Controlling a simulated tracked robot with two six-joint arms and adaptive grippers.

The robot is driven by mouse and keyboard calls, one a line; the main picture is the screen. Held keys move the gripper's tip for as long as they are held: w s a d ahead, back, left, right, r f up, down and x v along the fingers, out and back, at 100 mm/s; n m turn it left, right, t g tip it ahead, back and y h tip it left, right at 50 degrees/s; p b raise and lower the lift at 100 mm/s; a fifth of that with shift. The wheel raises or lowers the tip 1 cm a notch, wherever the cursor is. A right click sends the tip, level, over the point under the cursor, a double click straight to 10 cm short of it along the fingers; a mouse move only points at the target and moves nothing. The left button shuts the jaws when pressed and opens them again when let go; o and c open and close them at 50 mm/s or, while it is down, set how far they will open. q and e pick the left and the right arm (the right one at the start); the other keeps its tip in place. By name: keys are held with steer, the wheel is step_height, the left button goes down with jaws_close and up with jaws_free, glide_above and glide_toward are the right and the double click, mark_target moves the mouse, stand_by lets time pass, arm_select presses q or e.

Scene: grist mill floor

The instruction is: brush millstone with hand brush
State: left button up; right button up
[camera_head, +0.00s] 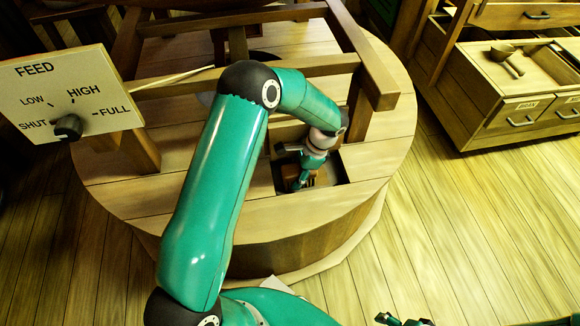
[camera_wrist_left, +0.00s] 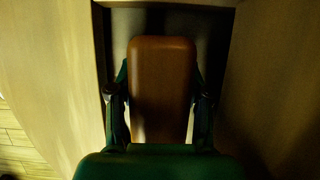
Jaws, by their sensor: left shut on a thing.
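My left gripper (camera_head: 304,183) reaches down into a rectangular opening in the round wooden casing (camera_head: 250,218). It is shut on the hand brush (camera_wrist_left: 161,82), whose brown wooden body shows between the two fingers in the left wrist view. A dark grey surface, seemingly the millstone (camera_head: 286,172), shows inside the opening. Whether the bristles touch it is hidden. My right gripper (camera_head: 404,320) shows only in part at the bottom edge, away from the casing; its fingers are not clear.
A wooden frame (camera_head: 372,80) stands on the casing behind the opening. A feed panel (camera_head: 68,92) with a knob is at the left. A wooden drawer cabinet (camera_head: 490,125) with a scoop (camera_head: 507,58) stands at the right. The plank floor (camera_head: 470,230) at the right is clear.

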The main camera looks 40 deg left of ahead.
arm_select(q)
steer(key=shift+f, duration=0.15)
steer(key=shift+w+d, duration=0.95)
steer(key=shift+w, duration=0.2)
steer(key=shift+r, duration=0.2)
steer(key=shift+w+d+f, duration=0.15)
steer(key=shift+w+d, duration=0.75)
steer(key=shift+w, duration=0.2)
steer(key=shift+s+a, duration=0.1)
steer(key=shift+s+a, duration=0.4)
steer(key=shift+s, duration=0.1)
